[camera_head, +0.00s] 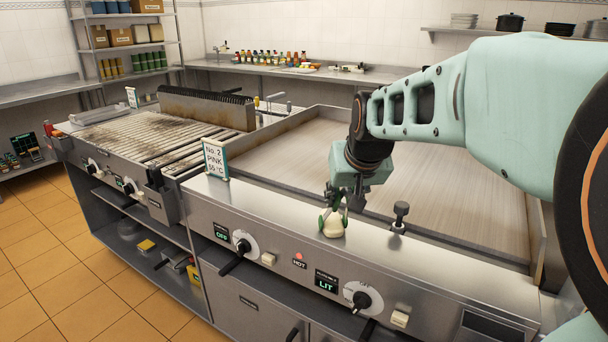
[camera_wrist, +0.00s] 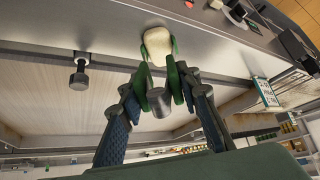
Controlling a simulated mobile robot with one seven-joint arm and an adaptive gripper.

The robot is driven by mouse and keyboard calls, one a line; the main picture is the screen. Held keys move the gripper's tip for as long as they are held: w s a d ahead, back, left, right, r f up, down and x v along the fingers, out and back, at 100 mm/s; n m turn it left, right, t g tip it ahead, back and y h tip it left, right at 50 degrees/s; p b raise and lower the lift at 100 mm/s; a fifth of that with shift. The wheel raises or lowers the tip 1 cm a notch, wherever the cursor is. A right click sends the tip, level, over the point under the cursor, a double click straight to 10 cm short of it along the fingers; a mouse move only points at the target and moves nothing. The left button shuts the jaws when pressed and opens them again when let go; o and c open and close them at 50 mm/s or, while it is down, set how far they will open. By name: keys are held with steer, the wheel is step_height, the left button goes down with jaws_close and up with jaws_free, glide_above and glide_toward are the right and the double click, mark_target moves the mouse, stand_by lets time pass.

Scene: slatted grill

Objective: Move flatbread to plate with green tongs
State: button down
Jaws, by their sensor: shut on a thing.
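My gripper (camera_head: 340,199) points down over the steel front ledge of the flat griddle. In the wrist view my gripper (camera_wrist: 158,92) is closed around the green tongs (camera_wrist: 177,80), with a grey cylinder between its fingers. The green tongs (camera_head: 322,222) reach down from the fingers in the head view. A small cream rounded piece (camera_head: 334,228) sits between the green tips, over the ledge; it also shows in the wrist view (camera_wrist: 157,42). I cannot tell whether it is the flatbread or part of the tongs, or whether it touches the ledge. No separate serving plate is clear.
The griddle surface (camera_head: 430,180) is bare where visible. A dark knob (camera_head: 400,215) stands on the ledge to the right, and a sign (camera_head: 215,158) to the left. The slatted grill (camera_head: 130,135) lies further left. Stacked plates (camera_head: 463,20) are on the back shelf.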

step_height(320, 180, up, 9)
steer(key=p, duration=0.6)
stand_by(0.6)
steer(key=shift+r+p, duration=0.1)
steer(key=shift+p, duration=0.2)
step_height(320, 180, up, 6)
steer(key=p, duration=0.4)
steer(key=shift+d, duration=0.1)
